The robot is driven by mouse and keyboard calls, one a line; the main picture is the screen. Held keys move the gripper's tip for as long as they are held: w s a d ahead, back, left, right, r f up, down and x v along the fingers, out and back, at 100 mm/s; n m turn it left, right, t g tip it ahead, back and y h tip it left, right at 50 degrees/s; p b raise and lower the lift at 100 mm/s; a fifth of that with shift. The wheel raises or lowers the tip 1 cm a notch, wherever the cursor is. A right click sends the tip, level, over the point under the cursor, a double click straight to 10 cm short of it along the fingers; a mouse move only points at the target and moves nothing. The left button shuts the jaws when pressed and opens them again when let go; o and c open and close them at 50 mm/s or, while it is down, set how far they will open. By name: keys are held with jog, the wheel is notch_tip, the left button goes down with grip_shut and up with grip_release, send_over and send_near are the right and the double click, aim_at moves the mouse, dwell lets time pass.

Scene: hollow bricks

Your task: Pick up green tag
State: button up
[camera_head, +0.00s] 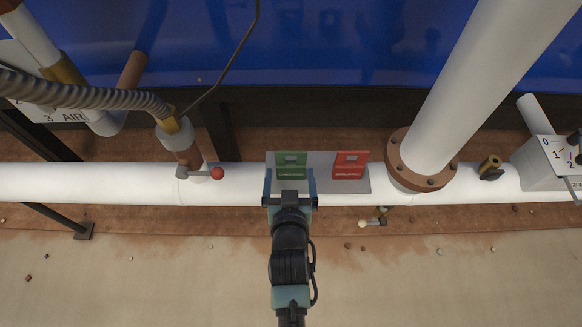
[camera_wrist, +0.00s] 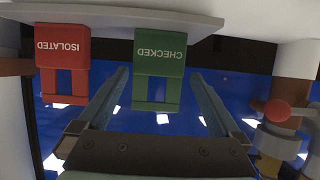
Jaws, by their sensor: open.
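The green tag (camera_head: 291,165) hangs on the left part of a grey plate on the white pipe. In the wrist view the green tag (camera_wrist: 160,68) reads "CHECKED", upside down, and has an open frame at its free end. My gripper (camera_head: 290,175) is open in front of it. In the wrist view the fingers of my gripper (camera_wrist: 160,80) stand on either side of the green tag, with gaps between. A red tag (camera_head: 350,165) hangs to its right; in the wrist view the red tag (camera_wrist: 63,65) reads "ISOLATED".
The grey plate (camera_head: 325,158) carries both tags. A valve with a red knob (camera_head: 217,173) stands left of it on the white pipe (camera_head: 90,182). A brown flange (camera_head: 421,182) with a thick white pipe rises to the right. The ground in front is mostly clear.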

aim_at(291, 170)
jog(key=b+x, duration=0.2)
jog(key=x, duration=0.3)
jog(key=shift+d+f, duration=0.1)
jog(key=shift+f, duration=0.1)
jog(key=c, duration=1.3)
jog(key=r+p, duration=0.1)
jog(key=r, duration=0.2)
jog(key=r+p, duration=0.2)
jog(key=r, duration=0.1)
jog(key=r+p, duration=0.1)
jog(key=r, duration=0.3)
jog(key=shift+s, duration=0.3)
jog(key=f+p+v, duration=0.1)
jog(key=p+v, duration=0.2)
jog(key=v, duration=0.3)
jog(key=s+f+p+v, duration=0.1)
jog(key=p+v, duration=0.2)
jog(key=v, duration=0.4)
jog(key=f+p+v, duration=0.1)
jog(key=p+v, duration=0.2)
jog(key=v, duration=0.3)
jog(key=shift+s+p, duration=0.35)
jog(key=shift+s, duration=0.1)
